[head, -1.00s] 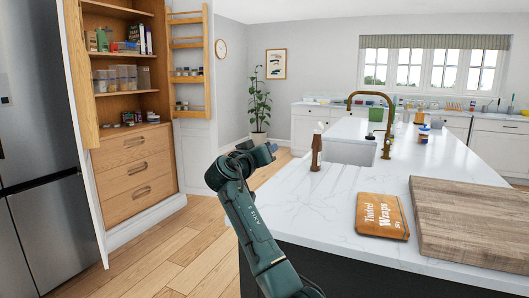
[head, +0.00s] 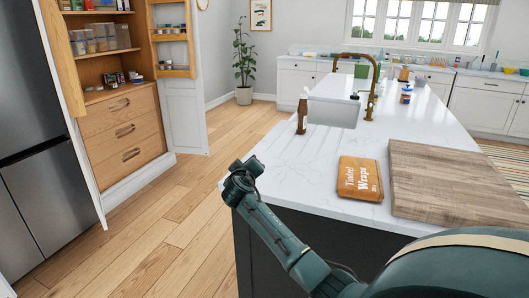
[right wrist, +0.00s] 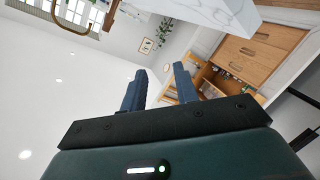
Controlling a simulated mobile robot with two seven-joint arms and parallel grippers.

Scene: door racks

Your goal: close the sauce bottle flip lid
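A slim brown upright item (head: 302,114) stands on the white island beside the sink's left side. It may be the sauce bottle, but it is too small to be sure, and I cannot make out a flip lid. A blue-and-white bottle (head: 405,94) stands farther back, right of the tap. My right gripper (head: 240,172) is above the island's left edge, nearer than the brown item and apart from it. In the right wrist view my right gripper (right wrist: 159,82) has its two fingers apart with nothing between them. My left gripper is not in view.
On the island lie an orange Tinfoil Wraps pack (head: 360,178) and a wooden board (head: 455,180). A sink (head: 333,112) and brass tap (head: 372,75) are behind. A wooden pantry (head: 120,130) and steel fridge (head: 35,120) stand left. The wooden floor (head: 165,215) between is open.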

